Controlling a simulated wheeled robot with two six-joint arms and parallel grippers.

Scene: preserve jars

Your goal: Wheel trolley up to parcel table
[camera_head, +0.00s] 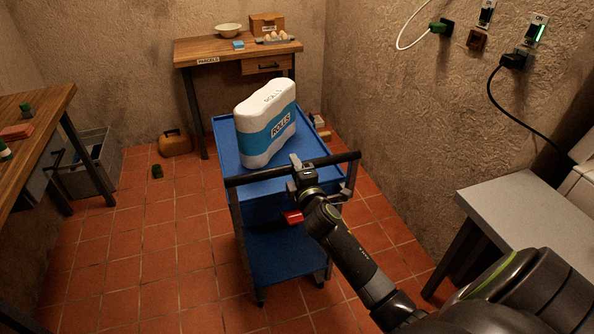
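The blue trolley (232,160) stands mid-floor with its black push handle (254,177) toward me. A large white and blue pack labelled ROLLS (254,148) stands on its top shelf. My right gripper (297,165) is at the middle of the handle and looks closed around the bar, though its fingertips are partly hidden. A red tab (292,217) shows below the handle. The wooden table labelled PARCELS (222,48) stands against the back wall, beyond the trolley's far end. A floor gap seems to lie between them; its size is hard to judge. My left gripper is not in view.
The parcel table holds a bowl (228,30), a box (267,24) and eggs (276,38). A grey bin (92,165) stands by the left bench (42,115). A grey table (535,215) is at right.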

